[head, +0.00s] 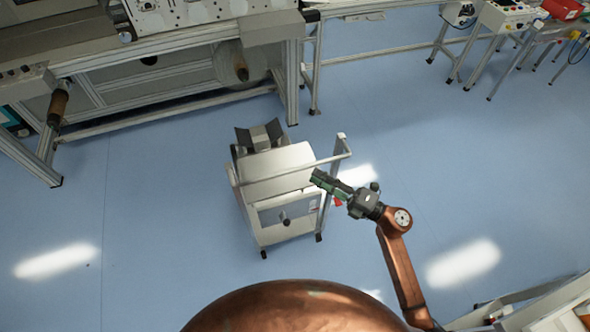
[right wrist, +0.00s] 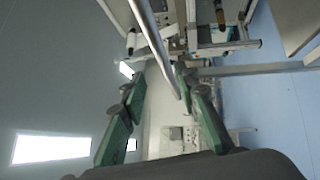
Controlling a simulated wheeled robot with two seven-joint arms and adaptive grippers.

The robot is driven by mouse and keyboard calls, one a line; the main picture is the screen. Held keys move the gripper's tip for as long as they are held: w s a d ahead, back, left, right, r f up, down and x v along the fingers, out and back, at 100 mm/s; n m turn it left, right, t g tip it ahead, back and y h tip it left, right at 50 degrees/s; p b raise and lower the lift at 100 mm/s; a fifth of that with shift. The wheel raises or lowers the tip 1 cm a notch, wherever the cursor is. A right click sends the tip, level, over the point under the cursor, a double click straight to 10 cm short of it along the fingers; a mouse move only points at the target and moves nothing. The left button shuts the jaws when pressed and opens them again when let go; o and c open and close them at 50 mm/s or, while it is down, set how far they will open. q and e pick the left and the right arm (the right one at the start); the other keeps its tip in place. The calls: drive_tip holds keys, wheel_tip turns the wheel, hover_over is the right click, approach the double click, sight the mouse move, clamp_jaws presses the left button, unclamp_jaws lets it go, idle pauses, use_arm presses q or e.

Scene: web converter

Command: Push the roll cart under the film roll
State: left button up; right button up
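The roll cart (head: 278,172), a light metal cart on casters with a dark V-shaped cradle (head: 258,137) at its far end, stands on the floor. My right gripper (head: 318,180) is beside the handle. In the right wrist view its green fingers (right wrist: 161,76) are apart, and a metal bar (right wrist: 157,42) runs between them in the picture; contact cannot be told. My left gripper is not in view.
The machine frame (head: 292,80) has a leg right of the film roll. A smaller brown roll (head: 57,104) sticks out at left. Open blue floor (head: 160,190) lies around the cart. Benches (head: 500,20) stand at the upper right.

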sight(295, 169)
drive_tip(key=shift+n+g, duration=0.4)
drive_tip(key=shift+g, duration=0.1)
drive_tip(key=x, duration=0.5)
drive_tip(key=s+x, duration=0.1)
drive_tip(key=x, duration=0.2)
drive_tip(key=shift+w+a+f, duration=0.1)
drive_tip(key=shift+a+f, duration=0.15)
drive_tip(key=shift+a, duration=0.1)
drive_tip(key=shift+c, duration=0.6)
clamp_jaws()
